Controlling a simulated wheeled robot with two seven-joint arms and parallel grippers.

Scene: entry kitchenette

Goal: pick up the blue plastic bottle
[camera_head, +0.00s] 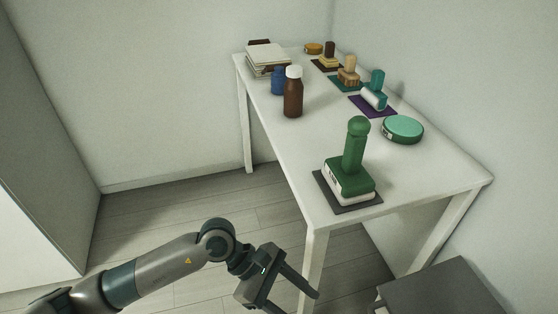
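The blue plastic bottle (278,82) stands upright on the white table (258,112), toward its far left part. It is just left of and behind a brown bottle with a white cap (293,93), which may hide part of its right side. My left gripper (304,294) is low in front of the table's near end, far from the blue bottle. Its two fingers are spread apart with nothing between them. My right gripper does not show.
Stacked books (268,62) lie behind the blue bottle. A green stamp (354,165) on a dark mat stands at the near end. Smaller stamps and a green round tin (403,129) line the right edge. A dark box (440,290) is at lower right. The table's middle is clear.

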